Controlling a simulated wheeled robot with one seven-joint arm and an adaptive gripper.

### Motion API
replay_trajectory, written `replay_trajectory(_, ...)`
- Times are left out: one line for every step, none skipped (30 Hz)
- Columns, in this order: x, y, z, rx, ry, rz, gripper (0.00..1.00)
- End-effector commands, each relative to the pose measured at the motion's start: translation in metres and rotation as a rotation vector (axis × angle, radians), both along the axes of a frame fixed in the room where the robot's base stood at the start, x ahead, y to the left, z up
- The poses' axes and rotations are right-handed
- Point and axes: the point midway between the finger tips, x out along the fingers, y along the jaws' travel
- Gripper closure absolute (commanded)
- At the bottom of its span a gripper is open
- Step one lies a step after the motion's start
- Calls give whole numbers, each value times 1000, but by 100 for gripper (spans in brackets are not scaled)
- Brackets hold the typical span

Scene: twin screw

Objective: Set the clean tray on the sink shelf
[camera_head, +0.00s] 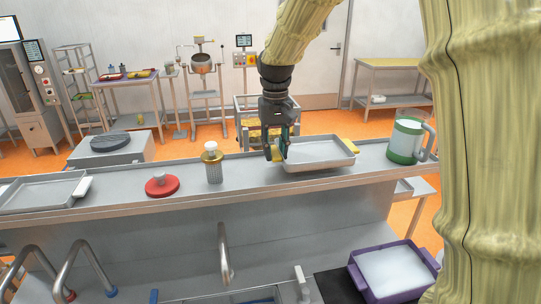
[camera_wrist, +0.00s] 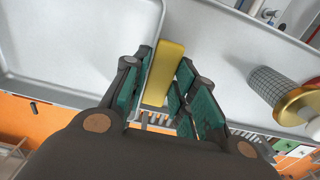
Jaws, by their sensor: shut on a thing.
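A shallow grey metal tray (camera_head: 318,152) with yellow handles is at the right part of the long metal sink shelf (camera_head: 120,197). My gripper (camera_head: 277,150) is at the tray's left end, pointing down, shut on its yellow handle (camera_wrist: 165,72). In the wrist view the handle stands between the teal finger pads, and the tray (camera_wrist: 85,45) fills the upper left. The tray looks level and empty. I cannot tell whether it rests on the shelf or hangs just above it. My fingers partly hide the near handle in the head view.
A gold-topped shaker (camera_head: 213,165) and a red disc (camera_head: 162,185) stand left of my gripper. Another grey tray (camera_head: 42,192) with a white handle lies at far left. A green-based jug (camera_head: 406,138) stands at right. A purple tub (camera_head: 394,272) is below, beside the taps.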

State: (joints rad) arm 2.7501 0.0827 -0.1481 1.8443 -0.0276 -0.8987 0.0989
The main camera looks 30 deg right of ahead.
Motion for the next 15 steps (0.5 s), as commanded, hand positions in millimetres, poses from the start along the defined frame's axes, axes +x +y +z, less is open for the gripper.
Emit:
replay_trajectory(0,-1,0,0,-1,0,100)
replay_trajectory(0,-1,-1,0,0,0,100)
replay_trajectory(0,-1,-4,0,0,0,100)
replay_trajectory(0,0,-6,0,1,0,100)
replay_trajectory(0,0,-9,0,1,0,100)
replay_trajectory(0,0,-13,0,1,0,100)
replay_trajectory(0,-1,-17,0,1,0,100)
replay_trajectory(0,-1,-21,0,1,0,100)
replay_trajectory(0,-1,-27,0,2,-1,100)
replay_trajectory(0,-1,-30,0,2,-1,100)
replay_trajectory(0,-2,-32,0,1,-1,100)
replay_trajectory(0,-2,-34,1,0,-2,100)
replay_trajectory(0,-2,-34,1,-1,-2,100)
replay_trajectory(-1,-2,-34,1,-1,-2,100)
replay_trajectory(-1,-3,-34,1,-1,-3,100)
